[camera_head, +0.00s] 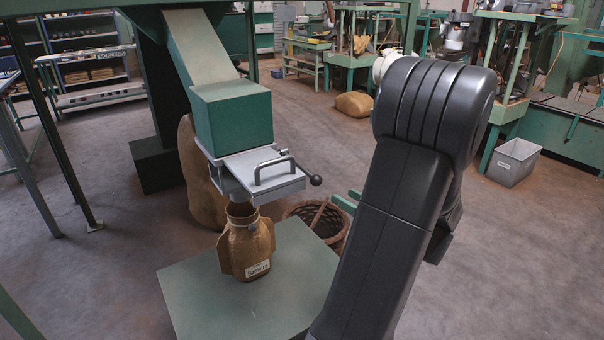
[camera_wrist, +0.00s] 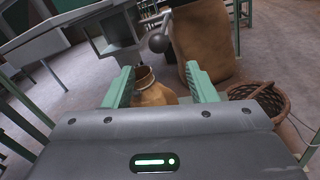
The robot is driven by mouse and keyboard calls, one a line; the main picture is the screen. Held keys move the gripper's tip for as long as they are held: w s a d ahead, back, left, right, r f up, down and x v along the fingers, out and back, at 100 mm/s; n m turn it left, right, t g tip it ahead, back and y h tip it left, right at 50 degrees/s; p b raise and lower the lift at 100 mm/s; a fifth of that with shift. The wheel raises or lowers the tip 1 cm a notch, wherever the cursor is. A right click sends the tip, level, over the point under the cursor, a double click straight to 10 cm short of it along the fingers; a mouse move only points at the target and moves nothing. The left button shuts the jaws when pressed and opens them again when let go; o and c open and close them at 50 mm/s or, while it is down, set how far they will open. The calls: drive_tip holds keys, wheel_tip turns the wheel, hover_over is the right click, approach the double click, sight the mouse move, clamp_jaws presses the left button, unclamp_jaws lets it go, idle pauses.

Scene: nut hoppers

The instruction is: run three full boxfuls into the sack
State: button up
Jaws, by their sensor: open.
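The brown sack (camera_head: 247,245) stands upright and open-mouthed on a green stand (camera_head: 185,290), below the hopper's outlet; its mouth also shows in the wrist view (camera_wrist: 150,92). Above it hangs the grey metal box (camera_head: 232,180) with a flat plate and bar handle (camera_head: 272,167) on top. A lever with a black ball knob (camera_head: 315,180) sticks out to the right. In the wrist view my gripper (camera_wrist: 160,68) is open and empty, with the black knob (camera_wrist: 158,42) beyond its fingertips. The sack's contents cannot be seen.
A green hopper chute (camera_head: 232,118) feeds down to the box. A large brown sack (camera_head: 200,185) stands behind it on the floor. A wicker basket (camera_head: 328,222) sits behind the stand. A grey bin (camera_head: 511,162) is at the far right. Floor at left is clear.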

sight(317, 181)
drive_tip(key=b+x, duration=0.2)
drive_tip(key=x, duration=1.1)
drive_tip(key=shift+a, duration=0.25)
clamp_jaws()
